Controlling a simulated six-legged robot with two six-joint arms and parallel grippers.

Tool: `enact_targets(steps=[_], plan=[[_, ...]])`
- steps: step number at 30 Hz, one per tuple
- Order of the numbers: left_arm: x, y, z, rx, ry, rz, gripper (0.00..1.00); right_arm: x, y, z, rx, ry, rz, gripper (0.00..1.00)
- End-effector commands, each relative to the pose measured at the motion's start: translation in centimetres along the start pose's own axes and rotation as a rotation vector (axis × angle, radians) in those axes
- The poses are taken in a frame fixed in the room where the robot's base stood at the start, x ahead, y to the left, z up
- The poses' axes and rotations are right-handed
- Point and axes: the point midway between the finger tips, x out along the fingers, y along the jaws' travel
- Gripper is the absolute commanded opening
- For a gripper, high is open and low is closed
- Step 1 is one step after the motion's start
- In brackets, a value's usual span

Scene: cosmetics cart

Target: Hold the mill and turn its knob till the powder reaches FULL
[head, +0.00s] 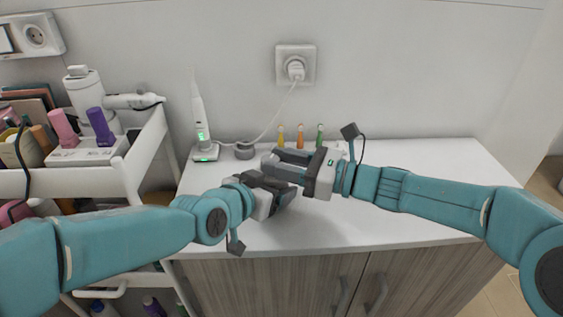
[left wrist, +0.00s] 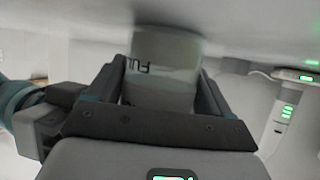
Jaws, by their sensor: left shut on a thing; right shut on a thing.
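The mill (left wrist: 165,80) shows in the left wrist view, upside down there, as a pale translucent cylinder with a dark FULL mark. A change of shade crosses it near the mark; I cannot tell the exact powder level. My left gripper (head: 284,191) is shut around its body, one finger on each side. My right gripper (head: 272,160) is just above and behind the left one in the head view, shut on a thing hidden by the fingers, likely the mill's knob. In the head view the grippers cover the mill.
The white countertop (head: 420,160) is clear at the right. An electric toothbrush (head: 199,125) stands on its charger at the back left. Small colored bottles (head: 300,137) stand behind the right gripper. A white cart (head: 150,150) with cosmetics stands at the left. A cable hangs from the wall socket (head: 296,66).

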Motion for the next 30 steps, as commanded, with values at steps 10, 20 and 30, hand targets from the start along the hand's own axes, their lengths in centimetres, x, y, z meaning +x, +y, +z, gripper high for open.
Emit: enact_targets(steps=[10,20,30], plan=[[0.01,0.02,0.06,-0.002,-0.002,0.001,0.37,0.1,-0.76,0.06,0.001,-0.002,0.286,0.08],[0.01,0.01,0.08,-0.001,-0.002,0.0,0.37,0.04,-0.71,0.06,0.002,0.0,0.316,0.08],[0.01,0.0,0.07,-0.001,-0.002,0.0,0.37,0.06,-0.72,0.05,0.001,0.0,0.315,0.5]])
